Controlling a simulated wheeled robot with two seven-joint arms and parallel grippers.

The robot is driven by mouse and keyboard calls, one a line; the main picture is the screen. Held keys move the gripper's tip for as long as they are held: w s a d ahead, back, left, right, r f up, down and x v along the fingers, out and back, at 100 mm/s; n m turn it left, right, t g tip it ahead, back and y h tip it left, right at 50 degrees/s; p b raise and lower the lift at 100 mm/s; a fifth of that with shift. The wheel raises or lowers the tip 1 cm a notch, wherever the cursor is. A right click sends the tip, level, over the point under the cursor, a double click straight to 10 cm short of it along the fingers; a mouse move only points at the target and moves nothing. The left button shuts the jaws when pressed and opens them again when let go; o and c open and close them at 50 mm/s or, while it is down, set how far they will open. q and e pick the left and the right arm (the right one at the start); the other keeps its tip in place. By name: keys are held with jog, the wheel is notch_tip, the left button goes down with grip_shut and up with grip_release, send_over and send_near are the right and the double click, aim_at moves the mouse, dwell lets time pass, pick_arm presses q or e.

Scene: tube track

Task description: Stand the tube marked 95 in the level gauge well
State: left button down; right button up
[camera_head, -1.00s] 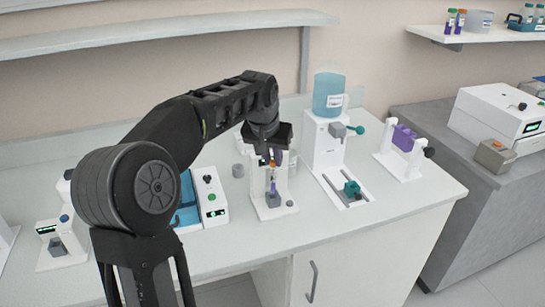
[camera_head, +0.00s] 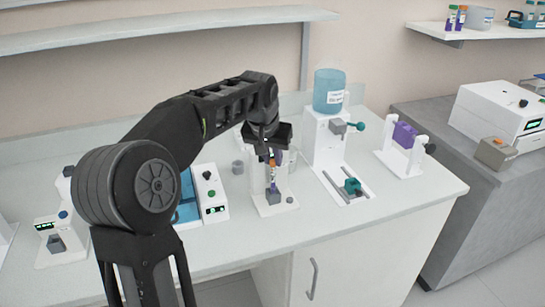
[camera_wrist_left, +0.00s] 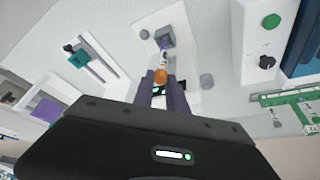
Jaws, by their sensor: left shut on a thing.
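The tube (camera_wrist_left: 162,62) has an orange cap, a white label and a purple lower part. Its number is too small to read. My left gripper (camera_wrist_left: 160,80) is shut on it near the cap; in the head view the gripper (camera_head: 271,157) points down over the white gauge stand (camera_head: 262,204). The tube (camera_head: 273,176) stands about upright over the grey well block (camera_head: 274,197) at the front of the stand. In the wrist view its lower end meets the grey block (camera_wrist_left: 165,37); how deep it sits cannot be told. My right gripper is not in view.
A white dispenser with a blue bottle (camera_head: 329,92) stands right of the gauge, and a purple-blocked stand (camera_head: 404,136) beyond it. A white device with knobs (camera_head: 209,192) is close on the left. A small grey cylinder (camera_head: 238,167) stands behind. The counter front is clear.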

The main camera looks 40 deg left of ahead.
pick_arm(q)
jog(key=shift+f, duration=0.2)
jog(key=shift+f+b, duration=0.45)
jog(key=c, duration=1.3)
grip_release()
jog(key=shift+o, duration=0.2)
jog(key=a+v, duration=0.1)
jog(key=v, duration=0.6)
jog(key=shift+d+r+b, duration=0.3)
jog(key=shift+d+r, duration=0.1)
jog(key=shift+d, duration=0.15)
jog(key=shift+s, duration=0.15)
